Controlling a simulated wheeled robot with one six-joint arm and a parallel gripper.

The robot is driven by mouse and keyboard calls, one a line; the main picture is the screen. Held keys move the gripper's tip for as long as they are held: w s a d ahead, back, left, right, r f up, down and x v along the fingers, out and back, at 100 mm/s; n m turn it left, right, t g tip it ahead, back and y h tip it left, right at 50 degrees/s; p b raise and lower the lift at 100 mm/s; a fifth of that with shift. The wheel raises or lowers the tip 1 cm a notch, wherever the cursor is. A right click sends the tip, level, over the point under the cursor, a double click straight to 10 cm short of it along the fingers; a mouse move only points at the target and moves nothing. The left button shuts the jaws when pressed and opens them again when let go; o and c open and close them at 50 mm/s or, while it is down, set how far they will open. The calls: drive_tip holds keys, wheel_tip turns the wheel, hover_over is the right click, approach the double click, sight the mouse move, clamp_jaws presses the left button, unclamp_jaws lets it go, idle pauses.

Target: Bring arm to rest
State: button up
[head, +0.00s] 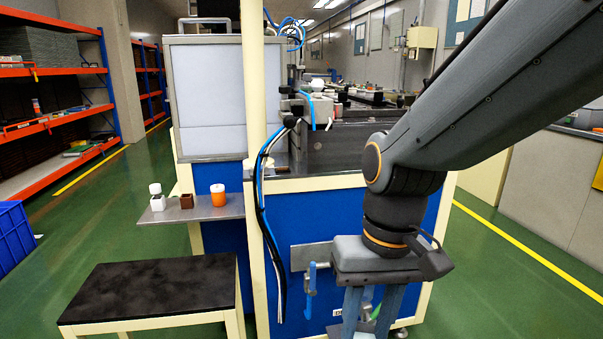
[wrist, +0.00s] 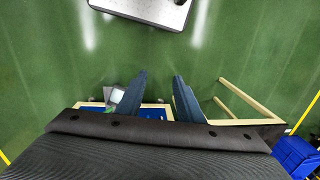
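My gripper (head: 368,322) hangs pointing down in front of the blue workstation cabinet (head: 395,220) in the head view. Its tips reach the bottom edge of that view. In the wrist view my gripper (wrist: 160,76) shows two blue-grey fingers standing apart, with nothing held between them. The arm comes in from the upper right and bends down at the wrist.
A black-topped bench (head: 150,290), a cream post (head: 255,120) with hanging cables and a blue crate (head: 14,236) stand left of my gripper.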

drive_tip(key=s+d+r+m+h+p, duration=0.1)
drive_tip(key=d+r+p, duration=0.8)
drive_tip(key=p, duration=0.9)
drive_tip(key=shift+s+d+r, duration=0.3)
drive_tip(key=shift+s+r, duration=0.1)
drive_tip(key=shift+r, duration=0.2)
